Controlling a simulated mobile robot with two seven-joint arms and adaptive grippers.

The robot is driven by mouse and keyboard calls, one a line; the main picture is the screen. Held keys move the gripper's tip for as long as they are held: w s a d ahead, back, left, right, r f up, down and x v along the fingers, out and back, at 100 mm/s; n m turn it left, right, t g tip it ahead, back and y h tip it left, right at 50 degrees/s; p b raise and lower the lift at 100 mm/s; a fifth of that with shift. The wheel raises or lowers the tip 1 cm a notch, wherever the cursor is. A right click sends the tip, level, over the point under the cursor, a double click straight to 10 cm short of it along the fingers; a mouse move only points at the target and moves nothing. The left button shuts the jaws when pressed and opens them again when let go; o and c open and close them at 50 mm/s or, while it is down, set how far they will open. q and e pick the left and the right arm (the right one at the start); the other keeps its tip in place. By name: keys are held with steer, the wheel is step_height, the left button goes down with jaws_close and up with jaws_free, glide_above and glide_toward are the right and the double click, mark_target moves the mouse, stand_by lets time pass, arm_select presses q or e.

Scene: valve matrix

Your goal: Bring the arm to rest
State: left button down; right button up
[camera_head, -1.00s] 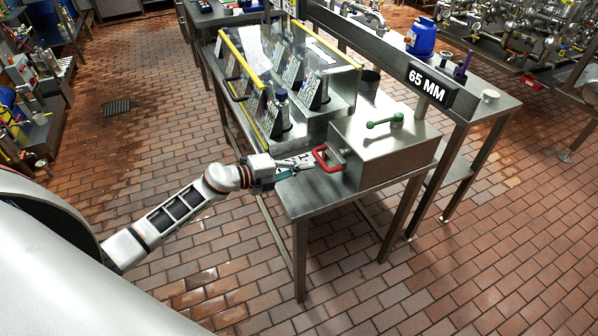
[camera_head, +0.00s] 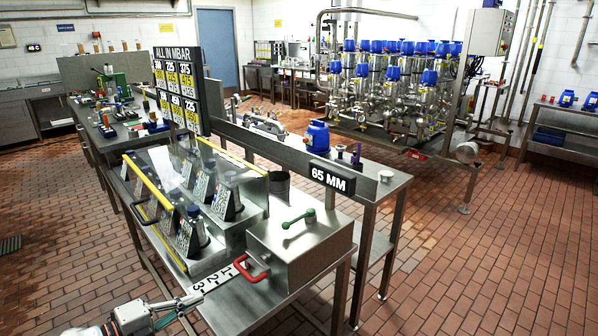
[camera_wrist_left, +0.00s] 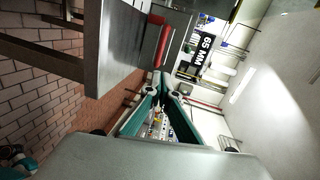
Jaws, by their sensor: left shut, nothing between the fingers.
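My left gripper (camera_head: 192,303) is at the bottom left of the head view, beside the near end of the steel table (camera_head: 228,308). It is shut and empty, apart from the red handle. Its green-edged fingers also show closed together in the left wrist view (camera_wrist_left: 162,84). The red handle (camera_head: 248,272) is on the left side of the steel box (camera_head: 300,250), and it shows above the fingers in the wrist view (camera_wrist_left: 164,42). My right gripper is in neither view.
A strip marked 1-2-3 (camera_head: 217,278) lies on the table by the red handle. A yellow-edged clear case (camera_head: 165,200) with slanted stands is behind. A "65 MM" sign (camera_head: 332,178) hangs on the rail. Open brick floor (camera_head: 60,270) lies left of the table.

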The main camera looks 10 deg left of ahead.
arm_select(q)
steer(key=s+d+f+n+y, duration=0.3)
steer(key=s+d+f+n, duration=0.3)
steer(key=s+f+n, duration=0.3)
steer(key=s+d+f+n+g+y, duration=0.1)
steer(key=s+d+f+n+y, duration=0.3)
steer(key=s+f+n, duration=0.5)
steer(key=s+d+n, duration=0.2)
steer(key=s, duration=0.1)
steer(key=shift+f+n+g, duration=0.15)
steer(key=shift+n+g, duration=0.15)
steer(key=shift+w, duration=0.1)
stand_by(0.3)
